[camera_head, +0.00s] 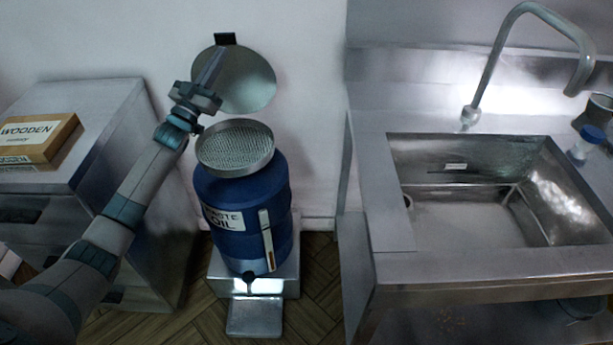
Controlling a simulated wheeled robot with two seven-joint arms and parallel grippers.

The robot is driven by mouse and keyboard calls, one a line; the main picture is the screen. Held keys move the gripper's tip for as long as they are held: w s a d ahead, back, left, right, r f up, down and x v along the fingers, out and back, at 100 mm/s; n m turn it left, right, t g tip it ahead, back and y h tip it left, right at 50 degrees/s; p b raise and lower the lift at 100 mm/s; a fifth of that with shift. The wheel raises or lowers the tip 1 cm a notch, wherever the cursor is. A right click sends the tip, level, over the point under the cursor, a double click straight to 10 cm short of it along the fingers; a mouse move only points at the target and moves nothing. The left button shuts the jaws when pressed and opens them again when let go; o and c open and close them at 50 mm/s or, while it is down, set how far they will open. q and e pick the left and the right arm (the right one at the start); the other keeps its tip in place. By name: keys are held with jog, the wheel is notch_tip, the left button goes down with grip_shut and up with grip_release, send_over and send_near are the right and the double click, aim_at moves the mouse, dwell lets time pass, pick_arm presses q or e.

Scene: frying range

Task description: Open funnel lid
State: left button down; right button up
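The round metal funnel lid (250,82) stands raised, nearly upright, behind the funnel and near the wall. A black tab (225,39) sticks up at its top edge. The open funnel (235,148), with a mesh inside, sits on top of the blue waste oil drum (265,190). My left gripper (213,66) is in front of the left part of the lid, its fingers pointing up. The fingers look together, with nothing seen between them. Whether they touch the lid cannot be told. My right gripper is not in view.
The drum stands on a metal step stand (255,317). A steel sink (460,215) with a tall faucet (487,75) is on the right. A metal cabinet (105,105) with a cardboard box (40,138) is on the left. Bare floor shows between drum and sink.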

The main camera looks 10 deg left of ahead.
pick_arm(q)
jog(key=s+p, duration=0.1)
jog(key=s, duration=0.1)
jog(key=s+d+p, duration=0.1)
jog(key=s+p, duration=0.1)
jog(key=s, duration=0.1)
jog(key=shift+s+d, duration=0.2)
jog(key=shift+s, duration=0.15)
dwell(0.4)
